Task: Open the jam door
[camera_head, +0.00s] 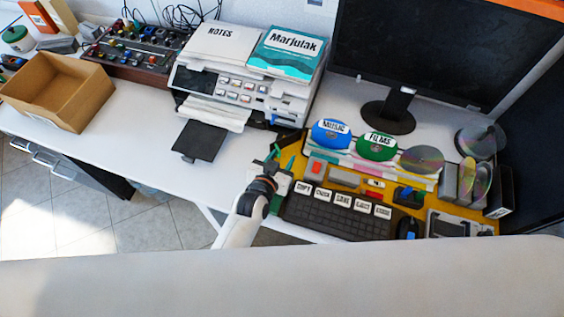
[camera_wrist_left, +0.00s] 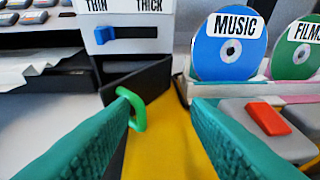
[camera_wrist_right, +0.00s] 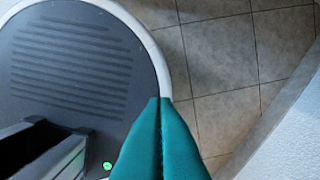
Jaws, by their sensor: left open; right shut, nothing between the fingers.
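The printer (camera_head: 245,88) stands at the middle back of the desk. In the left wrist view, a dark panel with a green loop handle (camera_wrist_left: 138,108), which looks like the jam door (camera_wrist_left: 150,82), stands at an angle below the THIN/THICK slider (camera_wrist_left: 125,33). My left gripper (camera_head: 282,158) is open beside the printer's right front corner. In its wrist view the open fingers (camera_wrist_left: 160,108) point at the panel, with the handle close to the left fingertip. I cannot tell whether they touch. My right gripper (camera_wrist_right: 161,100) is shut and empty, above the floor.
A blue MUSIC disc (camera_head: 331,133) and a green FILMS disc (camera_head: 377,146) stand in a rack right of my left gripper. A keyboard (camera_head: 338,210) lies in front. A monitor (camera_head: 440,45) stands behind. A cardboard box (camera_head: 60,90) is at left. White desk is clear between box and printer.

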